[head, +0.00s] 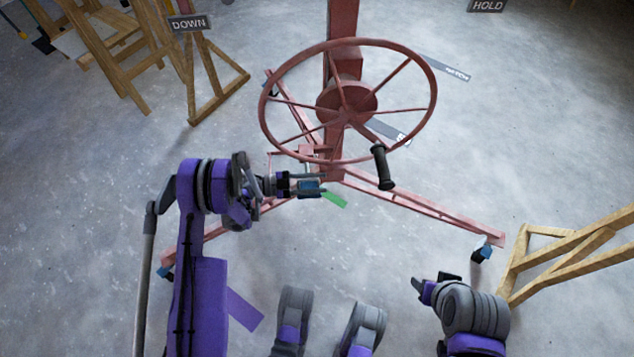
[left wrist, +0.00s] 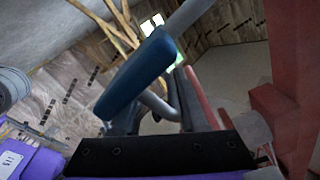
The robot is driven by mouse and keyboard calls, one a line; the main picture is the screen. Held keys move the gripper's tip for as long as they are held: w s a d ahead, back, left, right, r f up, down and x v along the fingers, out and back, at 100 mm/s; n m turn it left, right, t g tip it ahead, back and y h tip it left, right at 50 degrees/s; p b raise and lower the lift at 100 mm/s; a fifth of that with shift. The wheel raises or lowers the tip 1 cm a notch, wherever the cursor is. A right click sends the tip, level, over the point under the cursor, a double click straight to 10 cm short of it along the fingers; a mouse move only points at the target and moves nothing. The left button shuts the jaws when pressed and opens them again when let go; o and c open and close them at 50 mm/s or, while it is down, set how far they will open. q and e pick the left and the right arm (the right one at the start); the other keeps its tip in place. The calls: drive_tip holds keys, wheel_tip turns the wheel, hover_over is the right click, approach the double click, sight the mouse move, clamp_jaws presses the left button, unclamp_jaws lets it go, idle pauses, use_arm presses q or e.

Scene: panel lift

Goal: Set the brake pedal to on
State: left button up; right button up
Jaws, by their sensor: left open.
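My left gripper (head: 318,188) is open, low in front of the red panel lift's column (head: 342,35) and just below the wheel. A small green piece (head: 335,199) shows just past its tip; I cannot tell whether it is part of the brake pedal. Thin red parts (head: 312,152) sit at the column's foot beside the gripper. In the left wrist view, a blue pad (left wrist: 137,78) and a light grey rod (left wrist: 188,14) show close up, near the red column (left wrist: 284,115). I cannot make out the pedal's position. My right gripper (head: 428,288) is apart from the lift at lower right.
The large red wheel (head: 434,105) with a black crank handle (head: 382,167) hangs over the work area. Red lift legs (head: 425,207) spread along the floor. Wooden stands are at upper left (head: 218,92) and right (head: 575,252). Bare floor (head: 540,120) lies right of the lift.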

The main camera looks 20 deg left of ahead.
use_arm(q)
drive_tip(key=b+v, duration=0.1)
drive_tip(key=v, duration=1.1)
drive_tip(key=shift+a, duration=0.2)
idle(0.8)
drive_tip(key=shift+s, duration=0.1)
drive_tip(key=p+v, duration=0.1)
drive_tip(key=v, duration=1)
drive_tip(key=shift+p, duration=0.35)
drive_tip(key=shift+d, duration=0.1)
